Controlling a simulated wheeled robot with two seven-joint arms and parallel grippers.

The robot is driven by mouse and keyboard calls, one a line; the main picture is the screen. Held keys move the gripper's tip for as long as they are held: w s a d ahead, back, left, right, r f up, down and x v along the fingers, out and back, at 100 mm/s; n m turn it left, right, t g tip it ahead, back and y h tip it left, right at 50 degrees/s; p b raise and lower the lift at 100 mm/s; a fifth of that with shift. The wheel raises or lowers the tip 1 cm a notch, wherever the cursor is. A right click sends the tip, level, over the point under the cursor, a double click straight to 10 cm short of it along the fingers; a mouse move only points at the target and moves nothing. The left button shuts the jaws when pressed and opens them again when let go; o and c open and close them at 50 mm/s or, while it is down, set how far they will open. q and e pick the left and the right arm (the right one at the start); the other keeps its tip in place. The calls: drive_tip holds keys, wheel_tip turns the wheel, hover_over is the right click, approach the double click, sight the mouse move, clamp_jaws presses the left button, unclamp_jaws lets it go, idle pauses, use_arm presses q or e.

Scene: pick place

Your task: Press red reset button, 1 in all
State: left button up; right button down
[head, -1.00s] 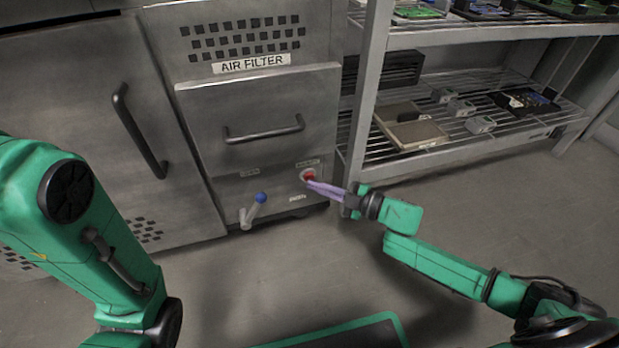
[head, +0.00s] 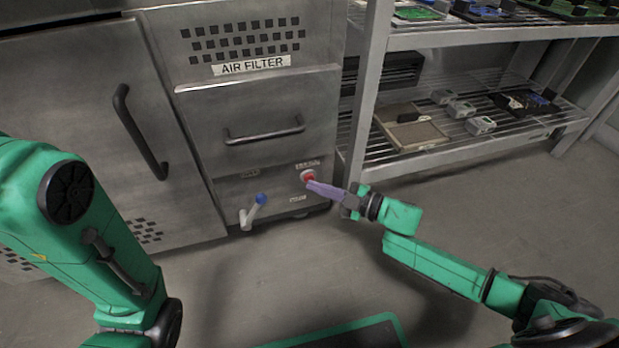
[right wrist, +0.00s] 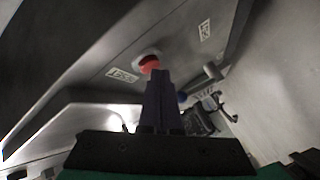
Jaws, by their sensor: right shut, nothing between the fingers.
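The red reset button (head: 308,176) sits in a pale ring low on the front of the metal air filter cabinet. It also shows in the right wrist view (right wrist: 149,64), just beyond the fingertips. My right gripper (head: 312,186) is shut and empty, its purple fingers pointing at the button. In the right wrist view the fingertips (right wrist: 157,74) overlap the button's lower edge; I cannot tell whether they touch it. My left arm comes in at the left, but its gripper is out of the picture.
A lever with a blue knob (head: 261,198) sticks out left of the button. A drawer handle (head: 264,131) and a door handle (head: 138,132) stand out from the cabinet. A wire shelf rack (head: 440,140) with parts stands at the right. The floor between is clear.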

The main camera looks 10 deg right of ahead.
drive_tip(key=shift+s+p, duration=0.3)
drive_tip(key=shift+s, duration=0.3)
drive_tip(key=s+p, duration=0.4)
drive_tip(key=s, duration=0.1)
drive_tip(key=shift+d, duration=0.2)
idle(0.5)
